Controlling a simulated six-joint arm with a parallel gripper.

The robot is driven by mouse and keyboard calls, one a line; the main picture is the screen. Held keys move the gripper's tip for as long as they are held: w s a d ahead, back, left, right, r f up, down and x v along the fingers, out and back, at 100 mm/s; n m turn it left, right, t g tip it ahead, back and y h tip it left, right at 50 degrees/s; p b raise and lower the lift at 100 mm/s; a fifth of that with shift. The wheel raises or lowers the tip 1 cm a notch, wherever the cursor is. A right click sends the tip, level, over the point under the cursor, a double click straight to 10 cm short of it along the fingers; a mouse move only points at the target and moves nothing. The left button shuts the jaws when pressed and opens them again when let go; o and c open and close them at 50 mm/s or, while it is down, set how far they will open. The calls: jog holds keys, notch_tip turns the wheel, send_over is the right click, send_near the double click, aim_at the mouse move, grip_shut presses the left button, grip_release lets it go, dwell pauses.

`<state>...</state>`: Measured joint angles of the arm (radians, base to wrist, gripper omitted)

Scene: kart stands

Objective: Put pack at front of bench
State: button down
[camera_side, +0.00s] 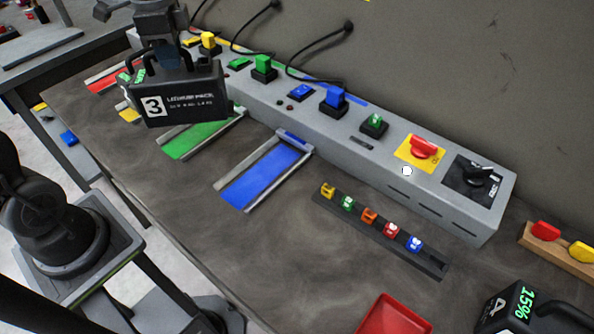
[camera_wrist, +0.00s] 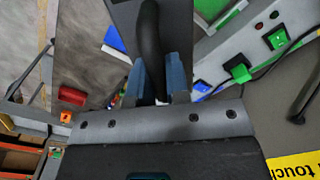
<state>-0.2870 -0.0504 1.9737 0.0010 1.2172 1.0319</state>
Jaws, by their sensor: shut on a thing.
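The pack (camera_side: 185,95) is a dark grey box with a white "3" label and a green readout on its left side. It hangs upright under my gripper (camera_side: 165,45), above the bench (camera_side: 290,255) near the red and green bays. My gripper is shut on its black handle. In the wrist view the bluish fingers of my gripper (camera_wrist: 166,80) close around the handle (camera_wrist: 150,45), with part of the dark pack (camera_wrist: 115,20) behind it. The pack hides part of the bays below.
A grey panel (camera_side: 385,175) with plugs, cables and switches runs along the back. The blue bay (camera_side: 262,178) is empty. A rack (camera_side: 430,264) of coloured tags, a red tray (camera_side: 393,318) and another pack (camera_side: 530,310) lie to the right. Bare bench lies in front of the bays.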

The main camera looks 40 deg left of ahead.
jog(key=s+d+m, duration=0.2)
jog(key=d+m, duration=0.5)
jog(key=d, duration=0.6)
jog(key=s+d+m, duration=0.2)
jog(key=d+m, duration=0.5)
jog(key=d, duration=0.6)
jog(key=s+d+f, duration=0.4)
jog(key=d+f, duration=0.6)
jog(key=shift+s+d+f, duration=0.25)
jog(key=shift+d+f, duration=0.05)
jog(key=shift+f, duration=0.2)
jog(key=c, duration=1.1)
grip_release()
jog(key=shift+f, duration=0.1)
notch_tip(320, 180, up, 12)
jog(key=shift+r, duration=0.2)
